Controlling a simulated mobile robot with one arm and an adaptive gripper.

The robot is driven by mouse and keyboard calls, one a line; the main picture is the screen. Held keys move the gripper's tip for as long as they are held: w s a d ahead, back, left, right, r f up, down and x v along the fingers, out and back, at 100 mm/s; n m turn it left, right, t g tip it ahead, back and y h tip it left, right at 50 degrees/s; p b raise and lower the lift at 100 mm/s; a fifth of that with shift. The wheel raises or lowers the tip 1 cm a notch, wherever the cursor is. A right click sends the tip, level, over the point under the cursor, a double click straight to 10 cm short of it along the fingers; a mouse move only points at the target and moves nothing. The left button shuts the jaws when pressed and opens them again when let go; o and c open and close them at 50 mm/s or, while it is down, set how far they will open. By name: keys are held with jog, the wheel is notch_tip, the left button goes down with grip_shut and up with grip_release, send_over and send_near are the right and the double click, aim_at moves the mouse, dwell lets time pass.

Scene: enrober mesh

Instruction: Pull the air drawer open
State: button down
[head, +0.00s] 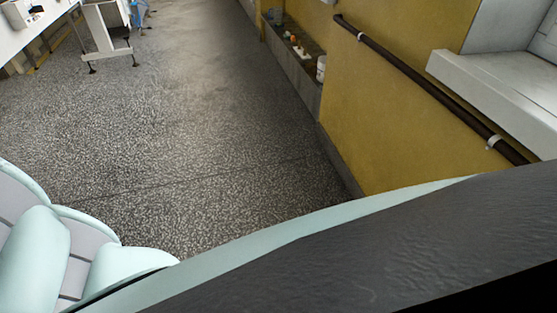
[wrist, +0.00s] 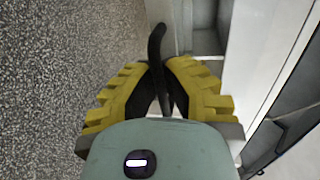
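My gripper (wrist: 161,66) shows in the wrist view, with yellow stepped fingers and black inner pads. Its fingertips are closed in on both sides of a dark curved handle (wrist: 157,42), which runs between them. Behind the handle is a narrow pale grey front panel (wrist: 168,14), which looks like the front of the air drawer. To its right is a grey box-like recess (wrist: 205,42); I cannot tell how far the drawer is out. The fingers hide the lower part of the panel. Neither the drawer nor my gripper shows in the head view.
A white frame (wrist: 262,50) stands right of the recess in the wrist view. Speckled floor (wrist: 60,60) lies clear on the left. In the head view, a yellow wall (head: 400,130) with a dark pipe (head: 420,80) is on the right, and a white table (head: 35,30) far left.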

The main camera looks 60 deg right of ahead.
jog(key=shift+w+a+r, duration=0.1)
jog(key=shift+w+a, duration=0.1)
jog(key=c, duration=1.1)
grip_release()
jog(key=shift+s, duration=0.1)
jog(key=shift+o, duration=0.2)
jog(key=v, duration=0.7)
jog(key=shift+s+d, duration=0.15)
jog(key=shift+d, duration=0.05)
